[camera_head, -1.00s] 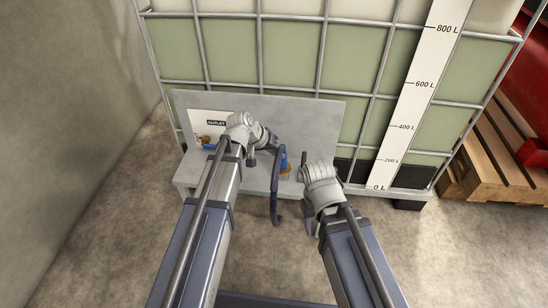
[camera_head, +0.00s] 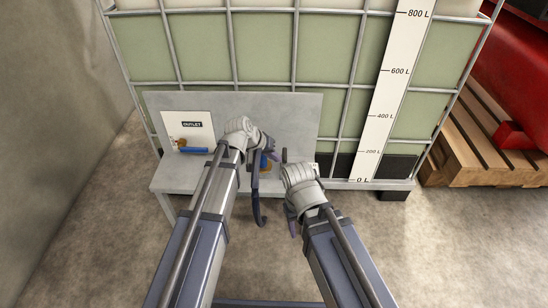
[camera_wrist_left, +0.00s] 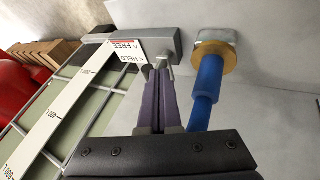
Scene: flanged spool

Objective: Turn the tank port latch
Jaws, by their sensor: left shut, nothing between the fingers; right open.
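In the left wrist view, a grey latch block (camera_wrist_left: 150,42) is fixed to the grey panel, with a small metal pin under it and a FREE/HELD label (camera_wrist_left: 128,50) beside it. My left gripper (camera_wrist_left: 163,72) is shut and empty, its purple fingertips at or just before the pin; contact cannot be told. To the right a blue handle (camera_wrist_left: 206,82) comes out of a brass collar (camera_wrist_left: 212,58). In the head view the left gripper (camera_head: 266,150) is at the panel and its fingertips are mostly hidden. My right gripper (camera_head: 290,205) is lower right, open, clear of the panel.
The grey panel and bench (camera_head: 225,105) stand before the caged tank (camera_head: 260,55) with its litre scale. A wooden pallet (camera_head: 480,150) is at the right. The floor in front is clear.

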